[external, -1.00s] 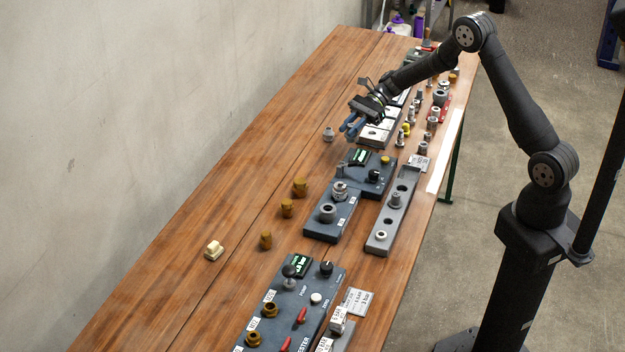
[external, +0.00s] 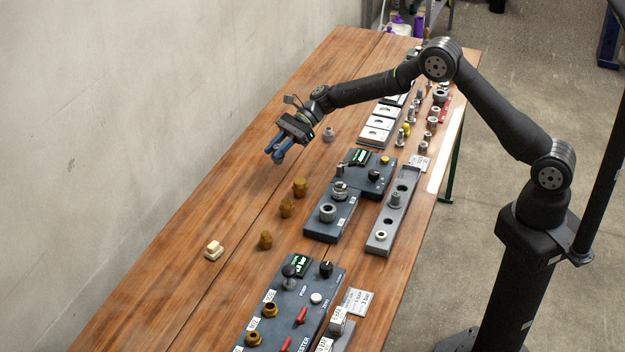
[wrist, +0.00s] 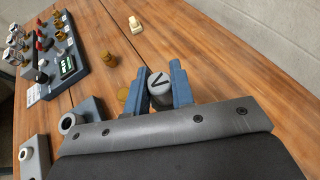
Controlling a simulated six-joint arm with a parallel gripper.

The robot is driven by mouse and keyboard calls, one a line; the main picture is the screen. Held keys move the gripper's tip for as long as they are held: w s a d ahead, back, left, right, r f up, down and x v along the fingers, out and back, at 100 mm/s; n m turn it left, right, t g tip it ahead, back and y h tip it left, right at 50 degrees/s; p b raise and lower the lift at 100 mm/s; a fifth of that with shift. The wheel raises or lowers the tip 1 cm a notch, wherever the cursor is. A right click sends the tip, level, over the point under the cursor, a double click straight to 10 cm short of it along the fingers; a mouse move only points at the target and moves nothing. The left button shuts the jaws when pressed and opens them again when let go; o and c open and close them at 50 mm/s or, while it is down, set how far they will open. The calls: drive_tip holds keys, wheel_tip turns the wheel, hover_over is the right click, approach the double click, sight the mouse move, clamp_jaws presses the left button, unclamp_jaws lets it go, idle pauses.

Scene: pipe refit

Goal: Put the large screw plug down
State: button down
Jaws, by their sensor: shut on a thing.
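My gripper (external: 277,153) is above the wooden table, to the left of the grey-blue fixtures, with the table surface below it. In the wrist view its blue fingers (wrist: 165,88) are shut on the large screw plug (wrist: 160,84), a grey cylinder with a dark slot across its top face. In the external view the plug is hidden or too small to make out at the fingertips. The wooden table (external: 180,245) is bare below and to the left of the gripper.
Several brass fittings stand near the gripper, among them one nearby (external: 300,187) and one further off (external: 265,240). A cream block (external: 213,250) lies left. A grey pipe fitting (external: 328,134) stands behind the gripper. The tester (external: 290,310) is at the front.

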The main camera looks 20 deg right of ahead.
drive_tip(key=s+r+x, duration=0.1)
drive_tip(key=x, duration=0.6)
drive_tip(key=s+r+x, duration=0.1)
drive_tip(key=s+x, duration=0.1)
drive_tip(key=x, duration=0.5)
drive_tip(key=s+r+x, duration=0.1)
drive_tip(key=x, duration=0.7)
drive_tip(key=shift+s+f, duration=0.1)
drive_tip(key=shift+s, duration=0.25)
drive_tip(key=shift+a+f, duration=0.1)
drive_tip(key=shift+f, duration=1.95)
drive_tip(key=shift+f, duration=0.15)
drive_tip(key=c, duration=1.2)
unclamp_jaws()
drive_tip(key=shift+c, duration=0.2)
